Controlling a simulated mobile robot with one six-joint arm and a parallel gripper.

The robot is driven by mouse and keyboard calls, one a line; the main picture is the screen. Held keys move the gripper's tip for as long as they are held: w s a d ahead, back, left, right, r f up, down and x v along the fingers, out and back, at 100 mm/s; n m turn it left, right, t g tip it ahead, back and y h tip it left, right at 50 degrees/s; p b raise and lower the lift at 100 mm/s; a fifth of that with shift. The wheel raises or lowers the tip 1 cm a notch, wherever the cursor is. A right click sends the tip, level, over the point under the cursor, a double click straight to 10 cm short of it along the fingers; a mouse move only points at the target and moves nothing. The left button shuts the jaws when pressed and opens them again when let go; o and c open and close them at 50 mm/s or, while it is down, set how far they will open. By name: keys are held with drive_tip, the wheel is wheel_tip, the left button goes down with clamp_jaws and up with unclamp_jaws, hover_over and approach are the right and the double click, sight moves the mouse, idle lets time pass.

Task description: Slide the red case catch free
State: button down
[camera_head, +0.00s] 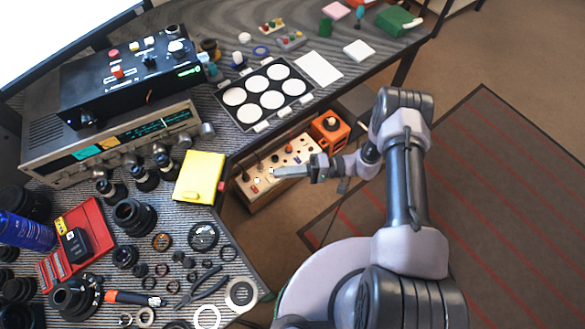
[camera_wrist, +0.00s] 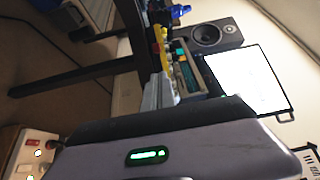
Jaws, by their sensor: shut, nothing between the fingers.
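A flat red case (camera_head: 97,222) lies on the striped workbench at the lower left of the head view. A black item with a yellow label (camera_head: 75,245) rests on it. I cannot make out its catch at this size. My gripper (camera_head: 276,172) is shut and empty. It points left, well to the right of the red case and apart from it, past the bench edge. In the head view it overlaps a pale panel with knobs. The wrist view does not show the red case clearly.
Lens parts, rings and pliers (camera_head: 205,287) crowd the bench near the red case. A yellow notebook (camera_head: 200,178) and a silver receiver (camera_head: 110,145) lie behind. An orange box (camera_head: 330,128) is near my arm.

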drive_tip(key=shift+w+d, duration=0.15)
drive_tip(key=shift+d, duration=0.55)
drive_tip(key=shift+w+d, duration=0.1)
drive_tip(key=shift+d, duration=0.55)
